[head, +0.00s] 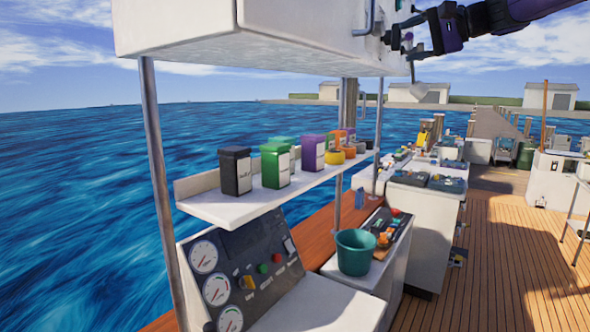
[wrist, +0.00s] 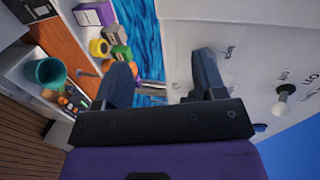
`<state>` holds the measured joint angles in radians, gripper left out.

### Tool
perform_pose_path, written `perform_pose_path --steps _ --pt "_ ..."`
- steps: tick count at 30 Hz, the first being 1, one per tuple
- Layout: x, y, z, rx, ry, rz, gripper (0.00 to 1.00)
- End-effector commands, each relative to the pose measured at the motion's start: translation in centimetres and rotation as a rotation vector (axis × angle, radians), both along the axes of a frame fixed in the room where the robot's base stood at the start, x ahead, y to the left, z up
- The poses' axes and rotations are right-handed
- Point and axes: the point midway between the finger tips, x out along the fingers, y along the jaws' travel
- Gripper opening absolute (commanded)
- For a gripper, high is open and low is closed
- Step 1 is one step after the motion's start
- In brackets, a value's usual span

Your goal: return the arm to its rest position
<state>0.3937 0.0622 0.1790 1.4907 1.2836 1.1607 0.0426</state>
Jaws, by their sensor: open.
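My gripper (head: 408,34) is at the upper right of the head view, at the end of my purple and dark arm. It is beside the right-hand face of the white overhead cabinet (head: 240,35). In the wrist view my gripper (wrist: 163,80) has its two dark fingers well apart, with nothing held between them. Behind the fingers are the cabinet's white panel (wrist: 245,45) and blue water. A pale round-ended knob (wrist: 284,96) sticks out of the panel to the right of the fingers. Whether the fingers touch the panel cannot be told.
Below the cabinet, a shelf (head: 225,208) holds several labelled canisters. A gauge panel (head: 240,265) and a teal bucket (head: 356,251) are lower down. Metal posts (head: 155,170) support the cabinet. Wooden decking (head: 480,270) at the right is largely open.

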Motion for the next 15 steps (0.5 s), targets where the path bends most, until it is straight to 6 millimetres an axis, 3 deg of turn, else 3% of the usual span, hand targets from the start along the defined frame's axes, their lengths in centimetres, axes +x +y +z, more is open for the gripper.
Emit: perform_pose_path --steps 1,6,15 --pt "-2.2 1.3 -1.3 -0.071 0.019 0.002 0.64" --pt "-8.7 3.3 -6.4 -0.316 0.079 0.005 0.64" --pt "-21.1 3.0 -15.8 -0.732 0.131 0.037 0.64"
